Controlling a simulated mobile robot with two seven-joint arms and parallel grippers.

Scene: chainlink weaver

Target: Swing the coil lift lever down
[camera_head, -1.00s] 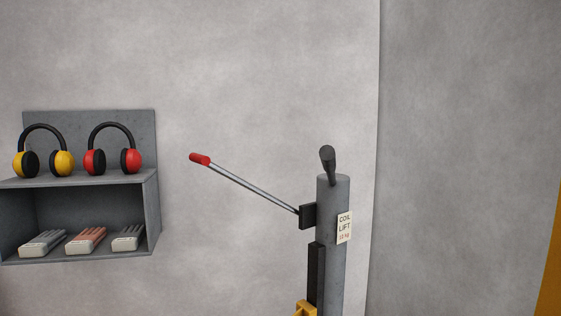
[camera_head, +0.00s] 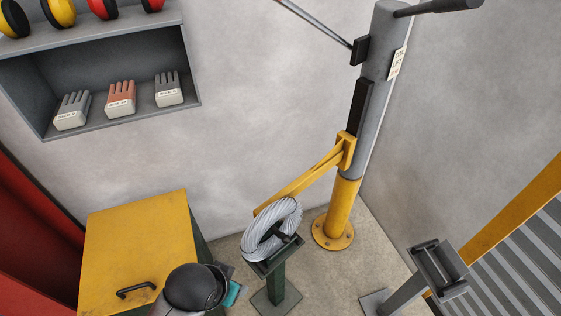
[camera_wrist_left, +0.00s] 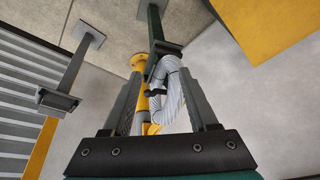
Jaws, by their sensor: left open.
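The coil lift (camera_head: 377,75) is a grey post on a yellow base against the back wall. Its lever (camera_head: 318,25) is a thin metal rod slanting up and left from a black block; its red grip is outside the head view. A yellow arm (camera_head: 305,183) reaches from the post to a grey wire coil (camera_head: 271,229) on a green stand. The left wrist view shows my left gripper (camera_wrist_left: 161,76) open, with the coil (camera_wrist_left: 171,97) visible beyond and between its fingers. The lever cannot be made out there. My right gripper is not in view.
A wall shelf (camera_head: 120,52) with ear muffs and gloves is at upper left. A yellow-topped cabinet (camera_head: 140,240) stands at lower left. A grey pedestal (camera_head: 438,268) and slatted panel (camera_head: 510,262) are at lower right. Bare wall lies between shelf and post.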

